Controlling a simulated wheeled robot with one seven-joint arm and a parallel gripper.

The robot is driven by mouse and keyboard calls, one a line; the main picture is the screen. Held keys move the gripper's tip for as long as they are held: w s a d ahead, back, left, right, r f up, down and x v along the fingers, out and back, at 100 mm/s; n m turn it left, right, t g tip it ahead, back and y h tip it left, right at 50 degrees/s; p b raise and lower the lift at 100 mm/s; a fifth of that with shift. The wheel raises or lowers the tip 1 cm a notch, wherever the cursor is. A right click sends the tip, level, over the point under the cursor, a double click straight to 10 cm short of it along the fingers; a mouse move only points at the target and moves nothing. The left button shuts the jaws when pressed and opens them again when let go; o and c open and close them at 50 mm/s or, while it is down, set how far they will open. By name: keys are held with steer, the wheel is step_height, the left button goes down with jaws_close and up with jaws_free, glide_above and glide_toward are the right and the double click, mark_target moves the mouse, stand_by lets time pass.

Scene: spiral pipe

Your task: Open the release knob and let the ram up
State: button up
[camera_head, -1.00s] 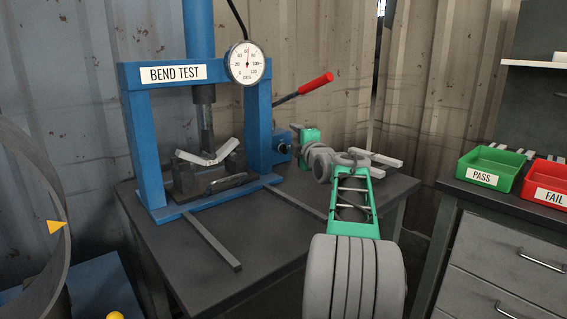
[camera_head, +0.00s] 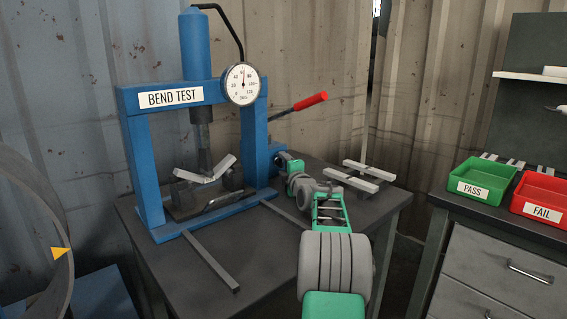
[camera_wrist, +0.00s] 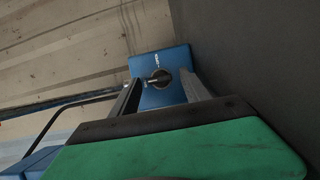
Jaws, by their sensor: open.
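The blue bend-test press (camera_head: 142,165) stands on the dark table. Its ram (camera_head: 203,150) is down on a bent, V-shaped metal strip (camera_head: 207,176). In the wrist view, the release knob (camera_wrist: 158,79) is a dark round knob with a lever-like grip on a blue block (camera_wrist: 145,66) with small white markings. My gripper (camera_wrist: 160,88) is open, one finger on each side of the knob; I cannot tell whether they touch it. In the head view, my gripper (camera_head: 281,158) is at the press's right side, and the knob is hidden.
The red-handled pump lever (camera_head: 312,101) sticks out above my gripper. A dial gauge (camera_head: 241,84) is on the crossbeam. Loose metal bars (camera_head: 350,180) lie on the table right of my arm. Green PASS (camera_head: 482,182) and red FAIL (camera_head: 540,196) bins stand on the right cabinet.

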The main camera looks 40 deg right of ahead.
jaws_close()
stand_by(0.5)
